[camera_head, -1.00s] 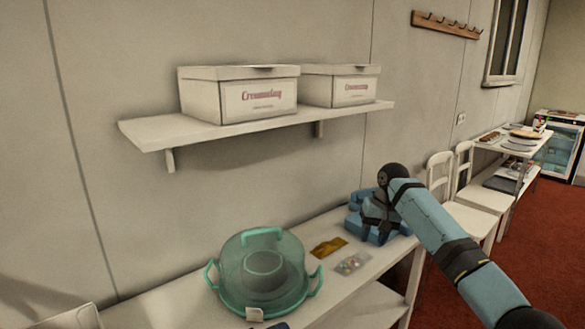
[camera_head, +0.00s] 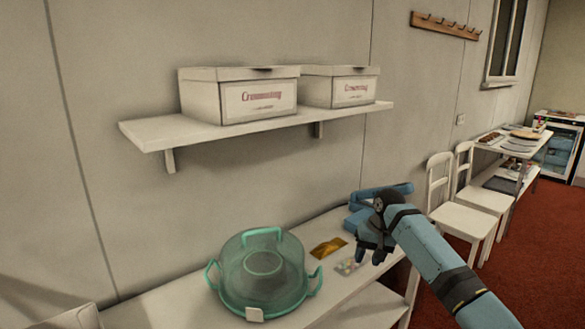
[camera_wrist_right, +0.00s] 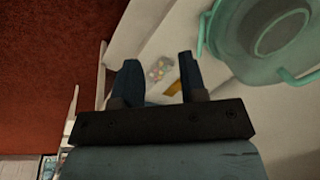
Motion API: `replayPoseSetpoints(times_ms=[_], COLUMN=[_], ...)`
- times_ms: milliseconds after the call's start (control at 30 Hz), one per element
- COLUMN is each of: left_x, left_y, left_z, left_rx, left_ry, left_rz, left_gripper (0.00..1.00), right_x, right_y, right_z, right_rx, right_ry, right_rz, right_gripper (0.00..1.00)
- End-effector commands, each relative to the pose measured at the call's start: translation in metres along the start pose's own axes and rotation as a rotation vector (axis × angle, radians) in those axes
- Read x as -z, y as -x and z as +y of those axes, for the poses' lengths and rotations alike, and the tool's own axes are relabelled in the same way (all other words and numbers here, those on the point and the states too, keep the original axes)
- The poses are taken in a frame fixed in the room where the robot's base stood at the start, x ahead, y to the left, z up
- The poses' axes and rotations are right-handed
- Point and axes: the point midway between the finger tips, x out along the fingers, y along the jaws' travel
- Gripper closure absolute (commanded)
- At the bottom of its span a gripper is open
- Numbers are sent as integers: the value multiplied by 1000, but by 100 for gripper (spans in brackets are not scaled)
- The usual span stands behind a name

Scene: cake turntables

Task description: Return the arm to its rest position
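My right arm comes in from the lower right in the head view. Its gripper (camera_head: 369,257) hangs over the right part of the white table, in front of a blue container (camera_head: 360,219). In the right wrist view the two dark fingers of the right gripper (camera_wrist_right: 160,80) stand apart with nothing between them, so it is open and empty. My left gripper is not in view.
A teal cake carrier (camera_head: 245,290) stands on the white table (camera_head: 185,308). A gold packet (camera_head: 328,247) and a clear packet (camera_head: 347,266) lie beside it. White boxes (camera_head: 225,77) sit on a wall shelf (camera_head: 165,133). White chairs (camera_head: 463,219) stand at the right.

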Motion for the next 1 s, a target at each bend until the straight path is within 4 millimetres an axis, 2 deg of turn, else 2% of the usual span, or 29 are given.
replayPoseSetpoints(times_ms=[33, 167, 267, 400, 500, 600, 800, 1000], left_x=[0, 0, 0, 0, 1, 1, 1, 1], left_y=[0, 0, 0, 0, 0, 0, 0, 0], left_z=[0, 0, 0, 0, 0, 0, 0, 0], left_rx=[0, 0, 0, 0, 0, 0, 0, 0], left_ry=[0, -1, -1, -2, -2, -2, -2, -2], left_rz=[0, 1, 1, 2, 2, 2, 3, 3], left_gripper=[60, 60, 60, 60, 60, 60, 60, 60], right_x=[-8, -30, -55, -102, -141, -181, -268, -350], right_y=[-19, -67, -108, -167, -202, -228, -257, -255], right_z=[0, 0, 0, 2, 5, 9, 21, 36], right_rx=[10, 33, 55, 92, 113, 129, 136, 112], right_ry=[13, 48, 78, 123, 152, 178, 221, 260], right_rz=[13, 62, 110, 201, 272, 349, 503, 655], right_gripper=[61, 61, 61, 61, 61, 61, 61, 61])
